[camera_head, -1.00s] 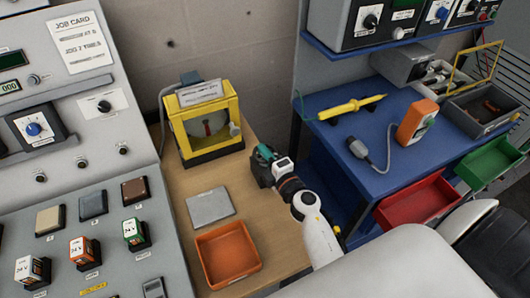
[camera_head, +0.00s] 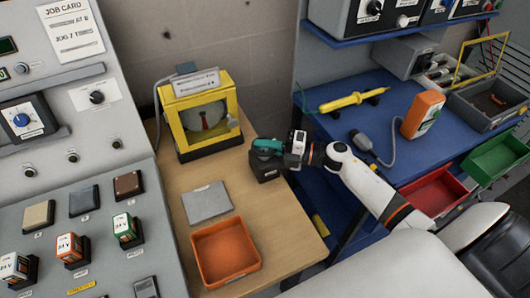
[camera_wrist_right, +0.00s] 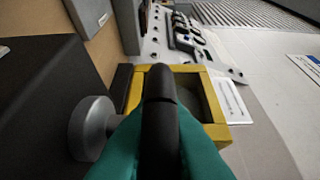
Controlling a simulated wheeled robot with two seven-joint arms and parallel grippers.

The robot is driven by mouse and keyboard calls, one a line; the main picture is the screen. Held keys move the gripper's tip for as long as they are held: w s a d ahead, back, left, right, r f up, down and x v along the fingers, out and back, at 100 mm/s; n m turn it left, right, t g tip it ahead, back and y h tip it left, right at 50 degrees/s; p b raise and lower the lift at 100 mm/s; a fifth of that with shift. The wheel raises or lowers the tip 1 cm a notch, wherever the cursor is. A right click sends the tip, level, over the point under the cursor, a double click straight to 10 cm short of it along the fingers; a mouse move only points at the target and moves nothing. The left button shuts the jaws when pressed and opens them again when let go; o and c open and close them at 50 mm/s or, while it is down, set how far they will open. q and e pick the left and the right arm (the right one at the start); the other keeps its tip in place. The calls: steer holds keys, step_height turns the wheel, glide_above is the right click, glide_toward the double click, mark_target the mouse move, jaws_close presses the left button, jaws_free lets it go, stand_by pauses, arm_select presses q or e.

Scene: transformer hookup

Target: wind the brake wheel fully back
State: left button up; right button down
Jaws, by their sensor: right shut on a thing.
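My right gripper (camera_head: 268,148) has teal fingers and is at the right edge of the wooden table, above a dark block (camera_head: 265,169). In the right wrist view its fingers are closed on a black rounded bar (camera_wrist_right: 160,110), which looks like the rim of the brake wheel. The fingers hide most of the wheel, so how far it is turned cannot be told. A large dark face (camera_wrist_right: 45,100), probably the block, fills the left of the wrist view. My left gripper is not in view.
A grey plate (camera_head: 206,202) and an orange tray (camera_head: 225,253) lie to the left. A blue bench (camera_head: 325,122) stands right.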

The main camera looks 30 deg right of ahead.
steer(key=n+g+y+b, duration=0.1)
steer(key=n+g+b, duration=0.1)
steer(key=shift+w+f+g+y+b, duration=0.1)
steer(key=shift+f+g+y+b, duration=0.1)
steer(key=shift+g+y+b, duration=0.15)
steer(key=shift+r+n+g+y+b, duration=0.2)
steer(key=shift+n+g+y+b, duration=0.45)
steer(key=shift+g+b, duration=0.25)
steer(key=c, duration=1.5)
jaws_free()
steer(key=shift+a, duration=0.1)
